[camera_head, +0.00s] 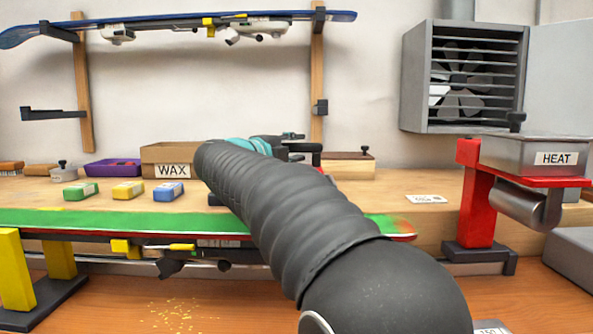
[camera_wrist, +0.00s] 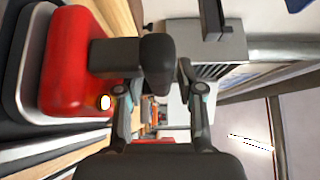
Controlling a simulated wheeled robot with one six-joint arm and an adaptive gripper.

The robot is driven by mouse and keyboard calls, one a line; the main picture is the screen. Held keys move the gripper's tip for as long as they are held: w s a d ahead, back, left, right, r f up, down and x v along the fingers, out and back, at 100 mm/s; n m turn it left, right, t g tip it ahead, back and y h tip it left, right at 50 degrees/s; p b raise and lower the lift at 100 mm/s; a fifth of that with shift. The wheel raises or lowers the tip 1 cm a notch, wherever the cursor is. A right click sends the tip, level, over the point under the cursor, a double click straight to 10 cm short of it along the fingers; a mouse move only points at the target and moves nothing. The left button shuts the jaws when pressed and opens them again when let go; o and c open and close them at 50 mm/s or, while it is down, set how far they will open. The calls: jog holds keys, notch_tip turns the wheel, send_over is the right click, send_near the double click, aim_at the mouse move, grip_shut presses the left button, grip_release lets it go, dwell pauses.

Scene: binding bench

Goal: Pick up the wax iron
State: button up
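The wax iron (camera_wrist: 75,65) shows large at the left of the wrist view, with a red body, a metal plate and a black handle (camera_wrist: 157,65). My gripper (camera_wrist: 158,80) has its fingers spread apart, with the end of the black handle between or just beyond them. The left fingertip is partly covered by the handle. I see no clear contact on either finger. In the head view my arm covers most of the iron, and my gripper (camera_head: 262,145) shows only in part above the bench.
The bench (camera_head: 440,220) carries a WAX box (camera_head: 172,170), a purple tray (camera_head: 112,168) and yellow, green and blue wax blocks (camera_head: 128,190). A snowboard (camera_head: 120,222) lies along the front. A red stand with a HEAT box (camera_head: 535,155) is at the right.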

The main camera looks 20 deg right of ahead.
jog(key=shift+w+d, duration=0.25)
jog(key=shift+d, duration=0.2)
grip_shut()
jog(key=shift+r, duration=0.1)
